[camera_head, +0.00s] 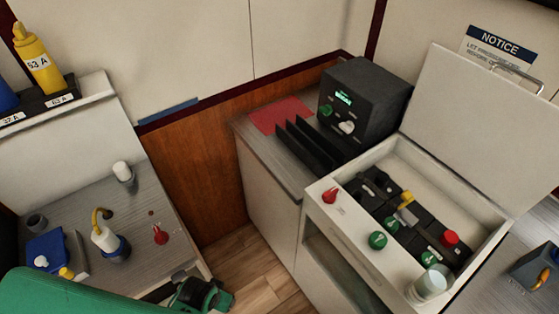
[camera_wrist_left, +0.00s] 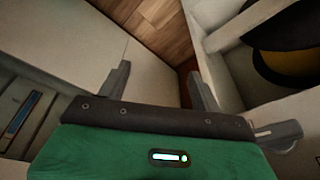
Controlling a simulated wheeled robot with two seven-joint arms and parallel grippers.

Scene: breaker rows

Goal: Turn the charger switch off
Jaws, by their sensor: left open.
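A black box with a lit green display (camera_head: 365,98), which looks like the charger, stands on the grey counter at the back in the head view. Its front has a green knob (camera_head: 326,111) and a pale grey knob (camera_head: 347,127). I cannot tell which is the switch, or its setting. My right gripper is not in view.
Black upright fins (camera_head: 305,145) stand in front of the box beside a red mat (camera_head: 281,114). An open-lidded white cabinet (camera_head: 345,222) with knobs and batteries stands at right. A cluttered desk (camera_head: 85,205) is at left. Wooden floor (camera_head: 232,268) lies between.

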